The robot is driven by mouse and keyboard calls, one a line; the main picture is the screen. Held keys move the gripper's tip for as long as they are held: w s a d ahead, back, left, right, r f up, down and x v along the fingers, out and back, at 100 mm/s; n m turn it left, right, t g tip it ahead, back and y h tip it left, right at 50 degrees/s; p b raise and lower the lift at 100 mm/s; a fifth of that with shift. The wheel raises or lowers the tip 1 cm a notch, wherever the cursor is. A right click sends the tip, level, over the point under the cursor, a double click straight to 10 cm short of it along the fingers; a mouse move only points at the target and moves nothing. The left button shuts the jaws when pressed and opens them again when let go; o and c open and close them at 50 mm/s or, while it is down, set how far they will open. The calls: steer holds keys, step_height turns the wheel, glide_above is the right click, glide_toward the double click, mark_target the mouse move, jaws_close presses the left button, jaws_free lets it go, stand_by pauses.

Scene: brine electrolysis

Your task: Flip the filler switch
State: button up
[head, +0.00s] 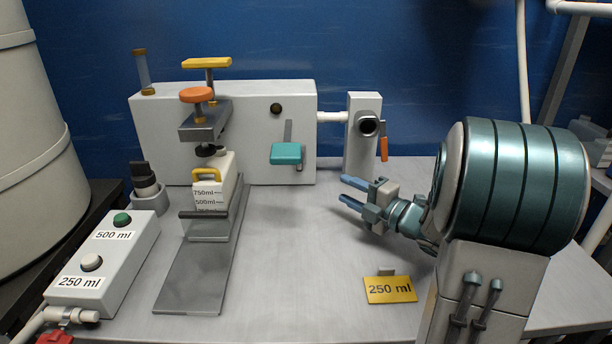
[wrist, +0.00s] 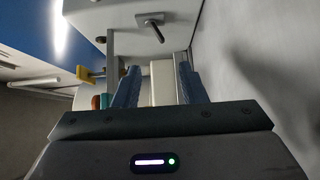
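The filler is a white box (head: 240,118) at the back of the table. On its front a teal paddle lever (head: 287,154) hangs on a grey slotted bar, and a dark round knob (head: 276,108) sits above it. No label marks which control is the filler switch. My gripper (head: 348,191) is open and empty, in front and to the right of the teal paddle and apart from it. Its blue fingers point left, spread around empty space, in the wrist view too (wrist: 159,85). A pale block (wrist: 164,82) shows beyond the gap.
A white container (head: 222,178) with a yellow handle stands on a rail under an orange-knobbed clamp. A button box (head: 105,262) is front left. A post (head: 361,135) with an orange lever (head: 384,148) stands right. A yellow 250 ml card (head: 390,290) is in front.

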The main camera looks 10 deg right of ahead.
steer(key=b+x, duration=0.1)
steer(key=x, duration=1.2)
steer(key=shift+w+a, duration=0.25)
steer(key=shift+a, duration=0.1)
